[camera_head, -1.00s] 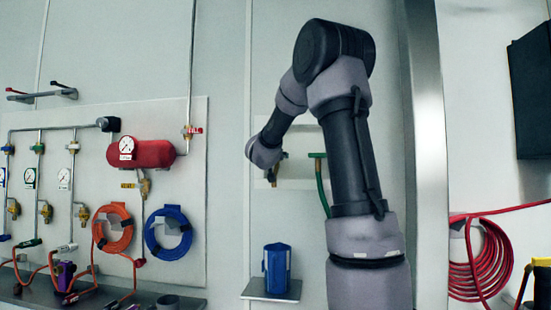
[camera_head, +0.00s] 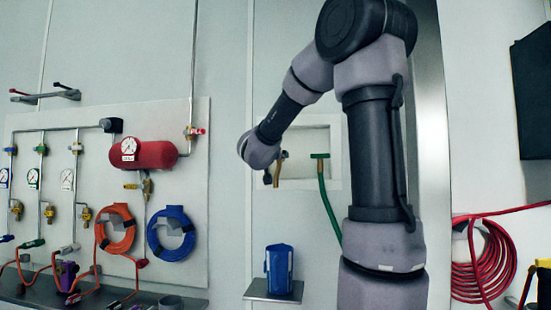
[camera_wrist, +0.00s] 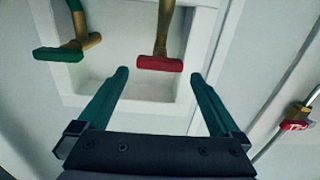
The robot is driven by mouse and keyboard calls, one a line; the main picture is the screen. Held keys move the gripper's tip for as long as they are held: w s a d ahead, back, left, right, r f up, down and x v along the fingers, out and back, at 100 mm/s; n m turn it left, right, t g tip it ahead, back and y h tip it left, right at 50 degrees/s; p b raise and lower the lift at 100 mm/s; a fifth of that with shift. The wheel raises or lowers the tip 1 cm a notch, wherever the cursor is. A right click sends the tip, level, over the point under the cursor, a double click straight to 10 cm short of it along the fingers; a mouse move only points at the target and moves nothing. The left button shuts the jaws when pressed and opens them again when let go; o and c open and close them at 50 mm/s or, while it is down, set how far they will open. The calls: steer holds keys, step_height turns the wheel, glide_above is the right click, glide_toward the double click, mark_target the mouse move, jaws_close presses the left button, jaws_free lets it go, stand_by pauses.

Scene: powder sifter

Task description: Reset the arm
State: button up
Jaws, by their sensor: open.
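My gripper (camera_wrist: 160,74) is open in the wrist view, its two dark green fingers apart with nothing held between them. A tap with a red T-shaped handle (camera_wrist: 160,63) shows just beyond the gap between the fingertips, and appears apart from them. A second tap with a green handle (camera_wrist: 58,54) is to its left. In the head view my arm reaches toward the wall recess, where the green-handled tap (camera_head: 320,156) and a brass tap (camera_head: 279,168) show beside my wrist. My fingers are small and mostly hidden there.
The recess (camera_wrist: 145,88) has a pale raised rim. A blue container (camera_head: 279,268) stands on a small shelf (camera_head: 262,289) below. A gauge panel with a red tank (camera_head: 150,155) and coiled orange and blue hoses is at left. A red hose coil (camera_head: 484,262) hangs at right.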

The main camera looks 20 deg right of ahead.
steer(key=shift+s+a, duration=0.35)
steer(key=shift+s, duration=0.2)
steer(key=s+a+f+n+y, duration=0.3)
steer(key=s+a+f+y, duration=0.1)
steer(key=s+a+y, duration=0.65)
steer(key=s+a+f+g, duration=0.1)
steer(key=s+f+g, duration=0.3)
steer(key=s, duration=0.5)
steer(key=s+a+f+g+y, duration=0.1)
steer(key=s+f+g, duration=0.3)
steer(key=s+f, duration=0.4)
steer(key=shift+s+a+m, duration=0.25)
steer(key=shift+s+m, duration=0.05)
steer(key=shift+s, duration=0.8)
steer(key=shift+f+y, duration=0.1)
steer(key=shift+y, duration=0.15)
